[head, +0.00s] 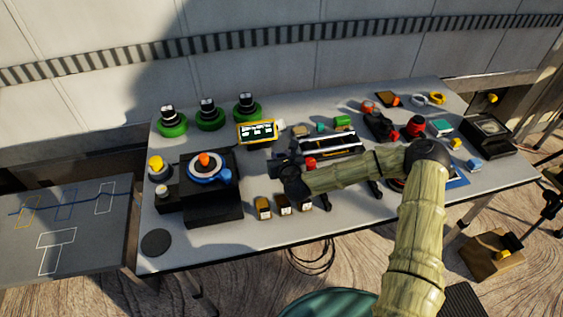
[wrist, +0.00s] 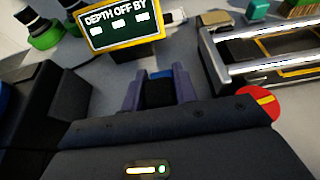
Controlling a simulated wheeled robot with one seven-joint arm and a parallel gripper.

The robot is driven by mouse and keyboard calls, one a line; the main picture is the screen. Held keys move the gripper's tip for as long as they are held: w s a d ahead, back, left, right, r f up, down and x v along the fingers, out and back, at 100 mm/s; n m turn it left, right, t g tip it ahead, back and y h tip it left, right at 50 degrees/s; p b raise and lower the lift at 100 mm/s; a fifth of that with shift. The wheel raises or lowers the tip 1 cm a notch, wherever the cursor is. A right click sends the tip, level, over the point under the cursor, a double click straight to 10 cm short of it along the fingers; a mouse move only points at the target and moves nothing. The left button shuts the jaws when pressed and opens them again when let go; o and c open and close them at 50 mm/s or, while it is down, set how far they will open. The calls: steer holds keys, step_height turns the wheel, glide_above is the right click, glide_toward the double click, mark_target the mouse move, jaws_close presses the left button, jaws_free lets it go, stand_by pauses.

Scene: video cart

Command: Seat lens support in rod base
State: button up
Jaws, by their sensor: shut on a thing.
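My gripper (wrist: 160,92) points forward in the wrist view, its two dark purple fingers closed on a small dark piece with a blue part (wrist: 160,76), possibly the lens support. My wrist housing hides much of it. The rod base (wrist: 262,52), a dark frame with bright silver rods, lies to the right of the fingers, apart from them. In the head view the rod base (head: 328,142) lies mid-table, and my gripper (head: 276,166) is at its lower left. The held piece is too small and dark to make out there.
A "DEPTH OFF BY" sign (wrist: 122,22) stands ahead-left of the fingers. A red disc (wrist: 262,102) with a yellow stripe is close on the right. A black block with a blue ring (head: 208,174) stands left; small boxes (head: 283,203) stand in front. The table's front-left is mostly clear.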

steer(key=shift+r, duration=0.15)
step_height(320, 180, up, 10)
stand_by(0.3)
steer(key=shift+f, duration=0.2)
stand_by(0.4)
